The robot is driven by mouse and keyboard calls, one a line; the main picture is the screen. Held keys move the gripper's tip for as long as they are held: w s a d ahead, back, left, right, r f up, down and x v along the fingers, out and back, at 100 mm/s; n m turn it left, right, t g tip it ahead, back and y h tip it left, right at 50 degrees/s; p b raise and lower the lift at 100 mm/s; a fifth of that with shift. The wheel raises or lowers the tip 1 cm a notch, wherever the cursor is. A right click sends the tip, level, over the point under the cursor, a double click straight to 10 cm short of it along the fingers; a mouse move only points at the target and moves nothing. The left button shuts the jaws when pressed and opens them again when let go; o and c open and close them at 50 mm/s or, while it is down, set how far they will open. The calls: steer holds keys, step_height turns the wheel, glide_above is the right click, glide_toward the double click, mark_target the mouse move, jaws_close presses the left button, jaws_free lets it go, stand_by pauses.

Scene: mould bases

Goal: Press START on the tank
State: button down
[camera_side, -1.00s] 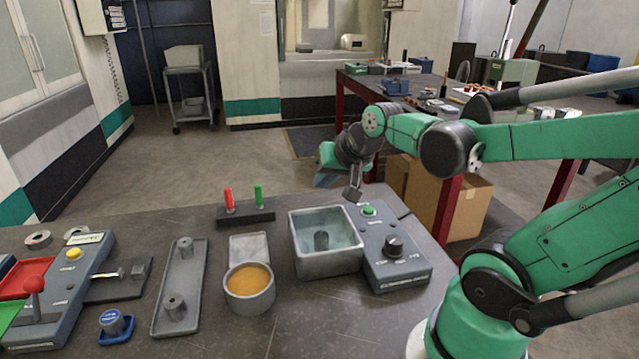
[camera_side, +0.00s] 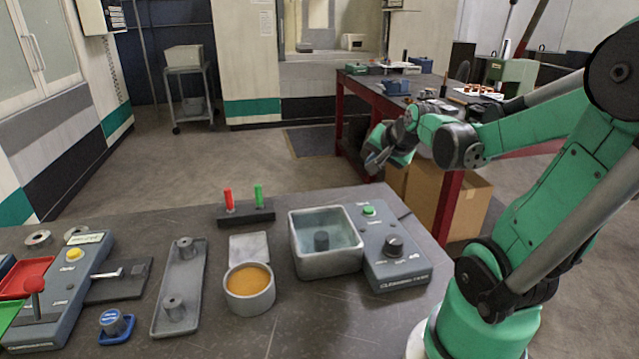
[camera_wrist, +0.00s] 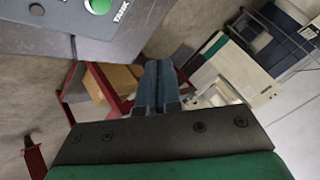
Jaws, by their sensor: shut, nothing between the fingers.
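The green button also shows at the top of the wrist view (camera_wrist: 99,5), partly cut off, near lettering that reads TANK. My gripper (camera_side: 374,168) is up and behind the panel in the side view, apart from the button. In the wrist view its two fingers (camera_wrist: 158,66) lie together, empty.
A round pot of orange liquid (camera_side: 249,289), a grey tray with two posts (camera_side: 181,287), and a rack with red and green pins (camera_side: 246,213) stand left of the tank. A control box with a yellow button and red lever (camera_side: 62,296) is farther left. A red-legged table (camera_side: 366,98) stands behind.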

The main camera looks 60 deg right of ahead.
mark_target(370, 211)
steer(key=shift+f, duration=3.95)
steer(key=shift+f, duration=0.35)
steer(key=shift+r, duration=0.35)
steer(key=shift+r, duration=0.1)
steer(key=shift+r, duration=2.45)
